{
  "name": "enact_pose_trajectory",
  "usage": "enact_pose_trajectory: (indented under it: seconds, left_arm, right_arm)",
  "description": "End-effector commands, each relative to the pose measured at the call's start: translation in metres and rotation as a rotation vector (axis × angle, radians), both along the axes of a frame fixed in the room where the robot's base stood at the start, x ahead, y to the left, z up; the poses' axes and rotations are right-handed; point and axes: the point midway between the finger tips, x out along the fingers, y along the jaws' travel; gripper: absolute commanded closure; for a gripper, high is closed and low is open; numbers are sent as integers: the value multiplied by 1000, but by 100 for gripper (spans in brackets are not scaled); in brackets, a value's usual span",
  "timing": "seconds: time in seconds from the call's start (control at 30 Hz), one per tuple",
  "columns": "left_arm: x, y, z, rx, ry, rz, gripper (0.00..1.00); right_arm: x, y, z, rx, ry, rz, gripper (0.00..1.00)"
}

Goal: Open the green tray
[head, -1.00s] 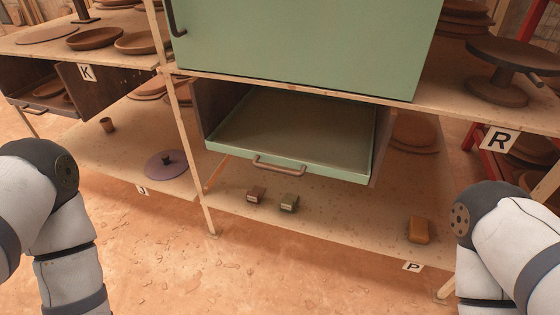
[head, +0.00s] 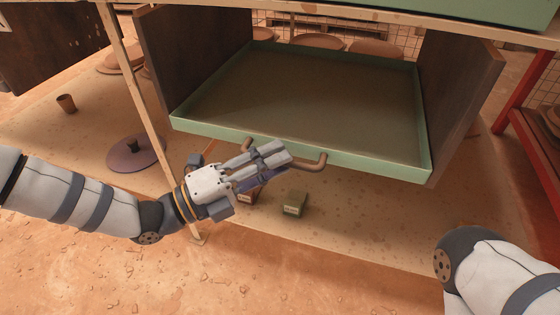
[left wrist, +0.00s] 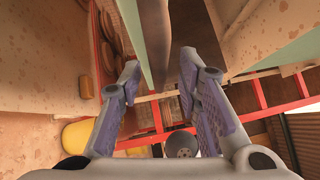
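The green tray (head: 300,95) is a shallow tray with a pale green rim, seated low in a dark open-fronted housing.
A small green block (head: 295,203) and a reddish block (head: 247,197) sit on the lower shelf below the tray. A wooden post (head: 140,90) stands left of the housing. A purple lid (head: 135,153) and a small cup (head: 67,103) lie further left.

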Motion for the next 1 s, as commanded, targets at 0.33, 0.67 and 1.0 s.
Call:
enact_pose_trajectory:
  seconds: [0.33,0.67,1.0]
  left_arm:
    - [7,-14,2,0,4,0,69]
    - [6,-14,1,0,4,0,100]
    - [-6,-10,5,2,2,-1,100]
  right_arm:
    - [-1,0,-2,0,3,0,60]
    - [-1,0,-2,0,3,0,60]
    - [3,0,9,-1,-13,-1,60]
